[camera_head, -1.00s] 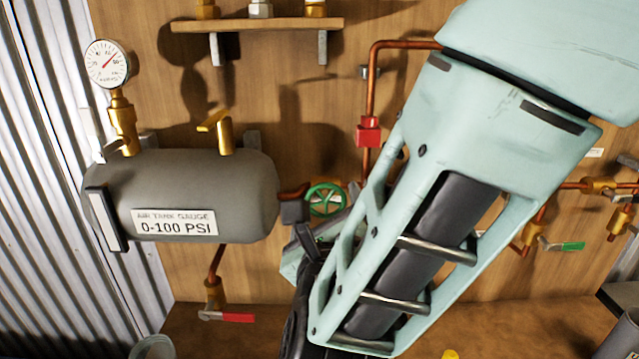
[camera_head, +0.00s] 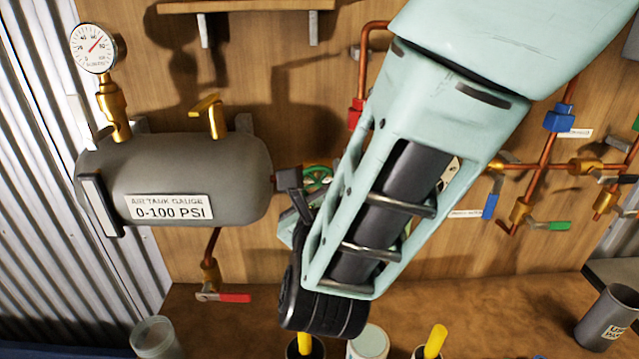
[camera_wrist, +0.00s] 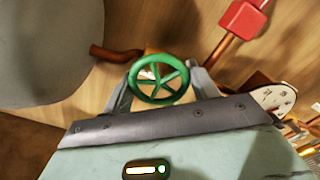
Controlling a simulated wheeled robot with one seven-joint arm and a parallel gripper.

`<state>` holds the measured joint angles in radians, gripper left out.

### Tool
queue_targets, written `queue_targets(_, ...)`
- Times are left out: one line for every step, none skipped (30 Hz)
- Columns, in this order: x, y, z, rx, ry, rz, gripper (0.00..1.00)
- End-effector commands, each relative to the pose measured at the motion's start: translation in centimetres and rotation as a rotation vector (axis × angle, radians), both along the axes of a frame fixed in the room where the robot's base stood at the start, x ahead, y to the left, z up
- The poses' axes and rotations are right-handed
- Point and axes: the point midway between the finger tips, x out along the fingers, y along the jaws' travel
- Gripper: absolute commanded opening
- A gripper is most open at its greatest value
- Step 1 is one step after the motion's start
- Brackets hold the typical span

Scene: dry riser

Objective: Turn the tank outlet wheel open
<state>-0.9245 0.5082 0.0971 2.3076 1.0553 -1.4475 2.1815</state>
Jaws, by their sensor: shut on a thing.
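The green tank outlet wheel (camera_head: 318,175) sits on copper pipe just right of the grey air tank (camera_head: 190,180), partly hidden by my arm. In the wrist view the whole spoked wheel (camera_wrist: 158,82) shows between my two fingers. My gripper (camera_wrist: 162,86) is shut on it, one finger at the left of the rim and one at the right. In the head view one dark finger shows at the wheel's left side; the other is largely hidden. I cannot tell how far the wheel is turned.
A pressure gauge (camera_head: 93,48) and a yellow lever (camera_head: 207,115) stand on the tank. A red-handled valve (camera_head: 222,297) hangs below. Copper pipes with blue (camera_head: 559,117) and green-handled valves (camera_head: 553,225) run at right. Cups stand along the bench.

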Motion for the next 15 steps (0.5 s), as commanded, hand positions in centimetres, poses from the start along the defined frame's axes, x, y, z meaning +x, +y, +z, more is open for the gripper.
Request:
queue_targets(-0.02, 0.02, -0.09, -0.005, 0.001, 0.001, 0.36)
queue_targets(-0.02, 0.01, -0.12, -0.011, 0.001, 0.001, 0.36)
queue_targets(-0.02, 0.01, -0.16, -0.022, 0.001, 0.001, 0.36)
queue_targets(-0.02, 0.0, -0.19, -0.031, 0.002, 0.001, 0.36)
queue_targets(-0.02, -0.01, -0.21, -0.042, 0.001, 0.001, 0.36)
queue_targets(-0.02, -0.02, -0.22, -0.059, 0.001, 0.001, 0.36)
queue_targets(-0.02, -0.03, -0.25, -0.075, 0.002, 0.001, 0.36)
queue_targets(-0.02, -0.03, -0.29, -0.091, 0.002, 0.001, 0.36)
queue_targets(-0.03, -0.03, -0.34, -0.117, 0.004, 0.001, 0.36)
queue_targets(-0.04, -0.04, -0.35, -0.137, 0.003, 0.001, 0.36)
queue_targets(-0.04, -0.05, -0.34, -0.159, 0.004, 0.001, 0.36)
queue_targets(-0.04, -0.04, -0.37, -0.191, 0.004, 0.002, 0.36)
queue_targets(-0.04, -0.05, -0.38, -0.217, 0.005, 0.001, 0.36)
queue_targets(-0.04, -0.06, -0.37, -0.243, 0.005, 0.001, 0.36)
queue_targets(-0.04, -0.06, -0.36, -0.278, 0.007, 0.001, 0.36)
